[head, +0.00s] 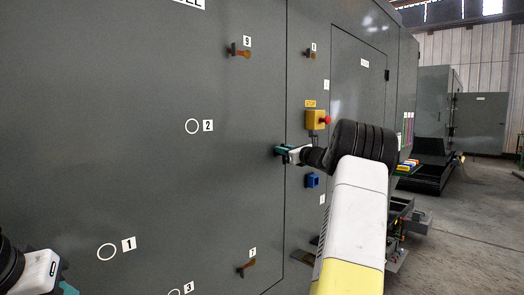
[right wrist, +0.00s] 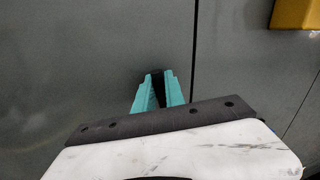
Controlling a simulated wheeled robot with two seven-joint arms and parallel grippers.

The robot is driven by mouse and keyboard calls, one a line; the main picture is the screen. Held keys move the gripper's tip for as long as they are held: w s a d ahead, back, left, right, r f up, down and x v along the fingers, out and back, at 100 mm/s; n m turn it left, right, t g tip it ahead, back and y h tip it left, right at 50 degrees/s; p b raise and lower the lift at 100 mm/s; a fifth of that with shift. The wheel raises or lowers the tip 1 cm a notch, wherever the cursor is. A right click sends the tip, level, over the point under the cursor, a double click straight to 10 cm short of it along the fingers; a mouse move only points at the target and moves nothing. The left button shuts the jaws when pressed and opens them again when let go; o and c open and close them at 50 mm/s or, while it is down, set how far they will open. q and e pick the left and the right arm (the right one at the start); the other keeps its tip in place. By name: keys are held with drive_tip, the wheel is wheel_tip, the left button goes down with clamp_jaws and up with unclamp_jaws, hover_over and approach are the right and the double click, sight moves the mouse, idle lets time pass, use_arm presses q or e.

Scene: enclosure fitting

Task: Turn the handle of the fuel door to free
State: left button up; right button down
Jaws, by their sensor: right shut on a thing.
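The fuel door (head: 130,90) is the large grey panel on the left in the head view, with a cut-off label ending in "EL" at the top. It looks flush with the enclosure. My right gripper (head: 281,150) is at the door's right edge seam. In the right wrist view its teal fingers (right wrist: 157,85) are shut on a small dark handle (right wrist: 156,77), mostly hidden between the fingertips. The handle's angle cannot be made out. My left gripper (head: 66,288) shows only partly at the lower left corner, apart from the door's handle; its fingers are mostly out of frame.
A yellow box with a red button (head: 317,120) sits just right of my right gripper, with a blue box (head: 312,181) below. Orange-handled latches 9 (head: 240,52), 8 (head: 311,54) and 7 (head: 246,267) stick out. Open floor (head: 470,230) lies at right.

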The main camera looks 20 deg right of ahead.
drive_tip(key=n, duration=0.3)
drive_tip(key=shift+s+a+f+n+t+y, duration=0.1)
drive_tip(key=shift+s+a+n+t+y, duration=0.05)
drive_tip(key=shift+a+n+t+y, duration=0.2)
drive_tip(key=n, duration=0.3)
drive_tip(key=n+y, duration=0.1)
drive_tip(key=n, duration=0.2)
drive_tip(key=f+n+y, duration=0.1)
drive_tip(key=n, duration=0.2)
drive_tip(key=shift+s+a+n+t, duration=0.15)
drive_tip(key=shift+a+n+t, duration=0.1)
drive_tip(key=shift+a, duration=0.1)
drive_tip(key=shift+a+f+n+y, duration=0.1)
drive_tip(key=shift+f+n+y, duration=0.1)
drive_tip(key=shift+n, duration=0.6)
drive_tip(key=shift+d+f+n+y, duration=0.1)
drive_tip(key=shift+n+y, duration=0.15)
drive_tip(key=shift+n, duration=0.55)
drive_tip(key=shift+a+f+n+y, duration=0.1)
drive_tip(key=shift+f+n+y, duration=0.1)
drive_tip(key=shift+n, duration=0.9)
drive_tip(key=c, duration=1.4)
unclamp_jaws()
